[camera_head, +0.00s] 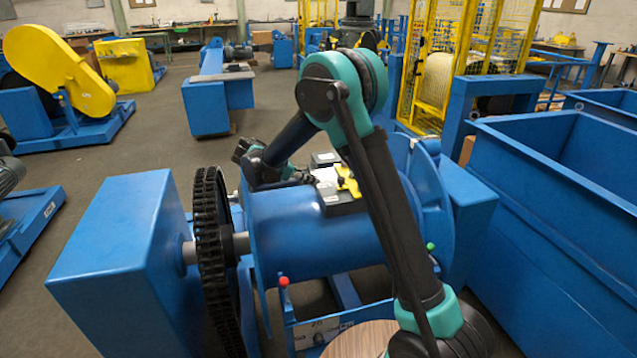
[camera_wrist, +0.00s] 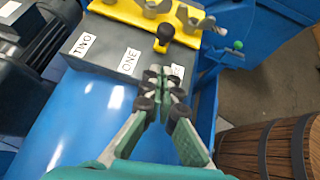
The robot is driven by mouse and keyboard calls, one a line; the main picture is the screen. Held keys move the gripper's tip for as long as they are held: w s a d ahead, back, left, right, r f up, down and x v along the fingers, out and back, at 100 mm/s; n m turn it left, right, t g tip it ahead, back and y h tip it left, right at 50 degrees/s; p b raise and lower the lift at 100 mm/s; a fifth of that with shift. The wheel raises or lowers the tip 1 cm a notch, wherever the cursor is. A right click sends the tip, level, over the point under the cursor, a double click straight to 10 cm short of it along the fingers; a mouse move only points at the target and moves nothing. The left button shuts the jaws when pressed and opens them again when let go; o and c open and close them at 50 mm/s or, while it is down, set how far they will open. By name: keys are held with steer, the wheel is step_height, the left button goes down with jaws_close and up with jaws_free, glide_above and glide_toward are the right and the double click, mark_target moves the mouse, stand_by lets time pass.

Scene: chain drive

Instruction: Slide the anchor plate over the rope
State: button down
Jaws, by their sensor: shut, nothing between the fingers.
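A yellow plate (camera_wrist: 128,10) with grey metal clamp pieces on it lies along the far side of a dark grey box top in the wrist view. I take it for the anchor plate; it also shows as a small yellow shape (camera_head: 349,182) in the head view. My gripper (camera_wrist: 165,72) is shut and empty, its tips over the near edge of the box, short of the plate and partly covering a third label. A black round knob (camera_wrist: 165,36) stands between the tips and the plate. I cannot make out any rope at the plate.
The box (camera_wrist: 101,49) carries labels ONE and TWO and sits on the blue drum (camera_head: 310,240). A black chain wheel (camera_head: 212,250) stands left of the drum. A wooden barrel (camera_wrist: 240,150) is at lower right in the wrist view. A pale reel (camera_head: 435,80) stands behind.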

mark_target(337, 189)
steer(key=x, duration=0.8)
steer(key=shift+w+d+f, duration=0.1)
steer(key=shift+d+f, duration=0.05)
steer(key=shift+d, duration=0.1)
steer(key=shift+d, duration=0.1)
